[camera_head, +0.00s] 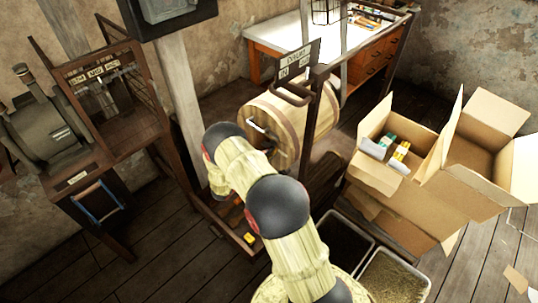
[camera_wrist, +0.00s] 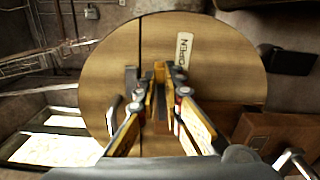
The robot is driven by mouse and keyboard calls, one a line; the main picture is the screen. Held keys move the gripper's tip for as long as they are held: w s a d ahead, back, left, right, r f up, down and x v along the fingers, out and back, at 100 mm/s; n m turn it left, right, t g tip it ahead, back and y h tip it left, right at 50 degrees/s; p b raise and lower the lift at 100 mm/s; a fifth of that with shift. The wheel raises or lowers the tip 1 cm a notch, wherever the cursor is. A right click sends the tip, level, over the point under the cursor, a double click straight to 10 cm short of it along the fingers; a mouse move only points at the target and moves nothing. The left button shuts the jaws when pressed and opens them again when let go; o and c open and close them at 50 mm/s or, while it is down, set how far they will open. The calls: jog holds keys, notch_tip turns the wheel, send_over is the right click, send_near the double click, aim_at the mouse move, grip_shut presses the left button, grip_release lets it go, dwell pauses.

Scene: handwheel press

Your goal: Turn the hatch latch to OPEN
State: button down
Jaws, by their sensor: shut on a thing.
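A round wooden hatch face (camera_wrist: 105,75) fills the middle of the wrist view, with a dark seam running down it. A pale label reading OPEN (camera_wrist: 185,48) is on it, turned sideways in the picture. My gripper (camera_wrist: 160,82) is at the middle of this face, its fingers closed on the latch, which is mostly hidden between them. In the head view the wooden drum (camera_head: 285,118) stands in a dark frame behind my arm. My gripper and the latch cannot be made out there.
A metal handle (camera_head: 256,125) sticks out of the drum. A sign (camera_head: 295,62) stands above it. A handwheel machine (camera_head: 45,130) is at the left. Open cardboard boxes (camera_head: 480,140) and two trays (camera_head: 395,278) are at the right. A desk (camera_head: 285,35) stands behind.

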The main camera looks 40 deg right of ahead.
jog(key=shift+f+m+b, duration=0.15)
jog(key=shift+m+b, duration=0.15)
jog(key=shift+m, duration=0.2)
jog(key=c, duration=1.9)
grip_release()
jog(key=a, duration=0.8)
jog(key=s+a, duration=0.1)
jog(key=a, duration=0.3)
